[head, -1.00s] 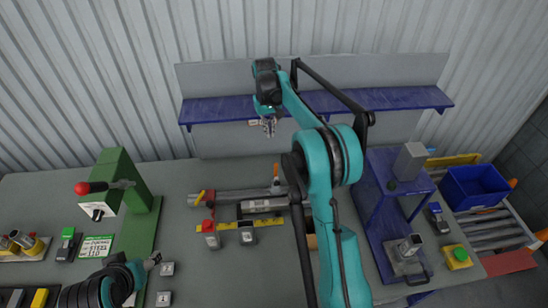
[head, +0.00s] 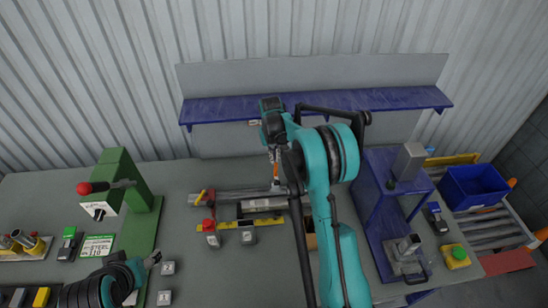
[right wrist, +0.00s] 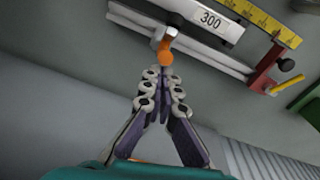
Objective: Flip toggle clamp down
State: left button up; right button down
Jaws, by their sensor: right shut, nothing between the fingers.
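The toggle clamp (right wrist: 167,43) shows in the right wrist view as a short handle with an orange tip, beside the metal rail with a "300" label (right wrist: 211,19). In the head view the clamp is at the back of the bench and is largely hidden by my right gripper (head: 275,178). That gripper points down at the clamp. In the right wrist view its fingers (right wrist: 163,78) are shut and empty, with the tips just short of the orange tip; I cannot tell whether they touch. My left gripper (head: 153,260) is low at the left; its finger state is unclear.
A yellow scale (right wrist: 262,22) and red stop (right wrist: 263,76) lie beside the rail. A green press (head: 130,190) with a red-knobbed lever stands left. A blue shelf (head: 215,110) runs behind. A blue stand (head: 370,205) and blue bin (head: 475,188) are right.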

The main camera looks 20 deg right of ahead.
jog(key=shift+w+f, duration=0.1)
dwell(0.3)
jog(key=shift+s+a+t+b, duration=0.1)
jog(key=shift+s+t+b, duration=0.3)
jog(key=shift+s+b, duration=0.15)
jog(key=shift+s+a+f+t+h+b, duration=0.15)
jog(key=shift+s+t+b, duration=0.1)
jog(key=shift+s+b, duration=0.15)
jog(key=shift+s+a+f+t+h+b, duration=0.1)
jog(key=shift+s+t+h+b, duration=0.05)
jog(key=shift+s+t+b, duration=0.15)
jog(key=s+a+f+t+h+b, duration=0.2)
jog(key=s+f+t+b, duration=0.6)
jog(key=b, duration=0.9)
jog(key=shift+s+a+f+t+h, duration=0.15)
jog(key=shift+s+a+t+h, duration=0.3)
jog(key=shift+s, duration=0.9)
jog(key=shift+s+a, duration=0.1)
